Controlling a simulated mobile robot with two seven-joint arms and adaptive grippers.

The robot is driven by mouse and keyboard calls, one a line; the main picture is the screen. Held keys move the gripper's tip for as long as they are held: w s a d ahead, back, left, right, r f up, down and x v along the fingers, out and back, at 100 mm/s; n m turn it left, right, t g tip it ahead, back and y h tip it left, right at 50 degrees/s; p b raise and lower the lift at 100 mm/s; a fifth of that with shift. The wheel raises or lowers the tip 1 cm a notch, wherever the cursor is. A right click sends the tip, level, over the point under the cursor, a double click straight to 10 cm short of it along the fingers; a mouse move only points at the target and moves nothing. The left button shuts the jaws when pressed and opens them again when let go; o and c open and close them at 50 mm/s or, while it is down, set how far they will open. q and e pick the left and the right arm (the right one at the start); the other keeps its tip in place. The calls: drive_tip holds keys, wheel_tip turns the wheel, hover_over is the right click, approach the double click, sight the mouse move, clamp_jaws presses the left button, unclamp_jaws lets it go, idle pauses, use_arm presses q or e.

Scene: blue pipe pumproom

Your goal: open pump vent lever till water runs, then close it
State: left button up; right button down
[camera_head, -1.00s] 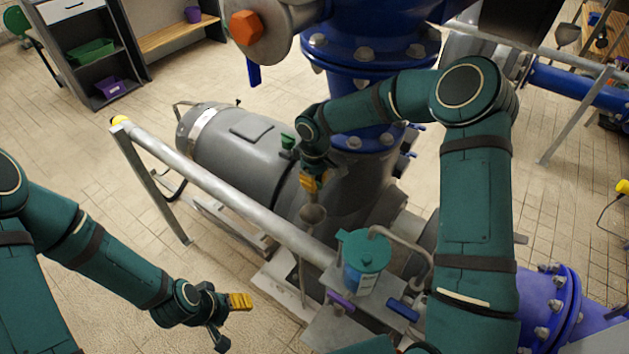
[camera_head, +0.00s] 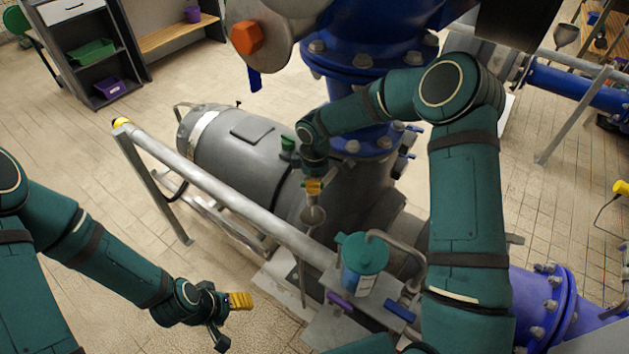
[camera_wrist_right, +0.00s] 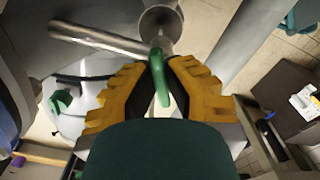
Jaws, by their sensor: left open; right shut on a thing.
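The green vent lever (camera_wrist_right: 160,77) shows in the right wrist view between the yellow fingers of my right gripper (camera_wrist_right: 158,88), which is shut on it. Behind it are a metal pipe (camera_wrist_right: 95,40) and a round metal funnel (camera_wrist_right: 160,18). In the head view my right gripper (camera_head: 314,187) is at the pump's near side, just above the funnel (camera_head: 312,216); the lever is hidden there. I cannot make out any running water. My left gripper (camera_head: 232,310) is open and empty at the lower left, well away from the pump (camera_head: 240,150).
A grey rail (camera_head: 215,190) runs in front of the pump. A teal-lidded canister (camera_head: 364,258) and purple (camera_head: 340,301) and blue handles (camera_head: 399,311) stand close to my right forearm. A blue pipe column (camera_head: 370,60) rises behind.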

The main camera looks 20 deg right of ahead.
drive_tip(key=shift+n+p, duration=0.35)
drive_tip(key=shift+n, duration=0.85)
drive_tip(key=shift+f, duration=0.1)
drive_tip(key=c, duration=1)
unclamp_jaws()
wheel_tip(320, 180, up, 12)
drive_tip(key=shift+r, duration=0.1)
